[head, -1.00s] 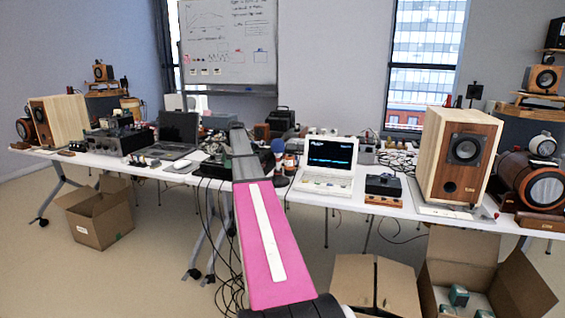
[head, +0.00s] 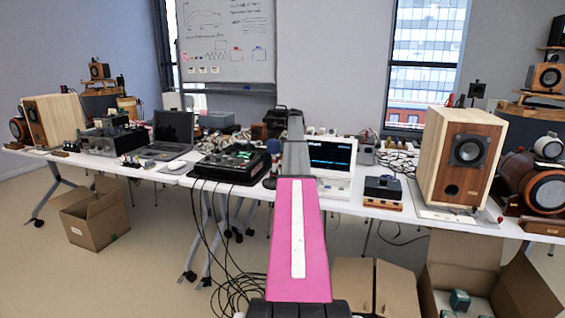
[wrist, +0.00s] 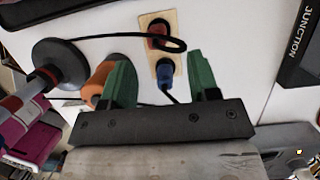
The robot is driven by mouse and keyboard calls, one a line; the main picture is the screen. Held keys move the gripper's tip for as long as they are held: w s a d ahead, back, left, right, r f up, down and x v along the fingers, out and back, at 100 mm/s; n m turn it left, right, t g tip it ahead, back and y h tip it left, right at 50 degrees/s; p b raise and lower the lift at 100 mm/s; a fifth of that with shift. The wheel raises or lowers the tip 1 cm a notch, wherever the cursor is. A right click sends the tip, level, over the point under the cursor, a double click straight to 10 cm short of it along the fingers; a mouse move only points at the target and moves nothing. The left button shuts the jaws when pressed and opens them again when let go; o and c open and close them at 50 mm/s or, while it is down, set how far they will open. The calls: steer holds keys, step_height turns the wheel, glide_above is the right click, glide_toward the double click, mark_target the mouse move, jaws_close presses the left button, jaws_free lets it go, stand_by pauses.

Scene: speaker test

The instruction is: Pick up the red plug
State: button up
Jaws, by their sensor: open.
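The red plug (wrist: 157,30) sits on a small pale wooden plate (wrist: 146,19) in the wrist view, with a black cable looping across it. A blue plug (wrist: 165,73) is on the same plate, nearer to me. My gripper (wrist: 158,60) is open, its two green fingers apart on the left and right of the plate. The red plug appears just beyond the fingertips, and nothing is held. How high the fingers are above the table is unclear. In the head view my arm hides the plugs and the gripper.
In the wrist view a round black base (wrist: 60,62) and an orange object (wrist: 100,76) are close to the left finger. A dark box marked JUNCTION (wrist: 302,45) lies at right. The head view shows a retro computer (head: 334,156) and mixer (head: 228,163) beside my arm.

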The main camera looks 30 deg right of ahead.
steer(key=shift+x, duration=4)
steer(key=shift+s+a, duration=0.15)
steer(key=shift+a, duration=0.05)
steer(key=c, duration=1)
